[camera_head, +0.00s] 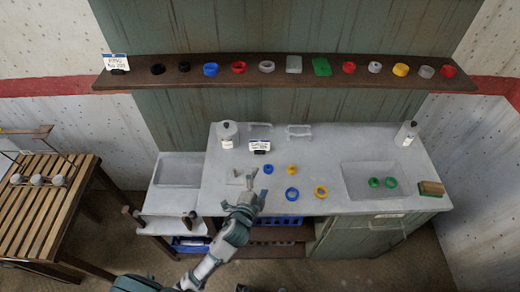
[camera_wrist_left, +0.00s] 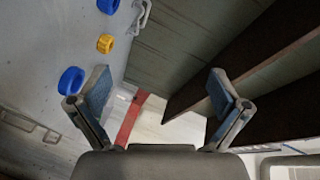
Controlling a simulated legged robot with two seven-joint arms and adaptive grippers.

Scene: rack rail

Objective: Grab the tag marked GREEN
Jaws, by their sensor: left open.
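Two small white cards with a blue top edge and dark base are in the head view: one card (camera_head: 116,62) at the left end of the wall shelf, another card (camera_head: 260,146) on the counter. Their print is too small to read. My left gripper (camera_head: 248,178) is open and empty above the counter's left part, in front of the counter card. In the left wrist view its spread fingers (camera_wrist_left: 158,76) hold nothing. My right gripper is not in view.
The dark shelf (camera_head: 220,79) holds several coloured rings. Blue and yellow rings lie right of my left gripper, including a blue ring (camera_head: 268,169) close by. A basin (camera_head: 350,187) holds two green rings (camera_head: 390,182). A slatted wooden table (camera_head: 45,200) stands left.

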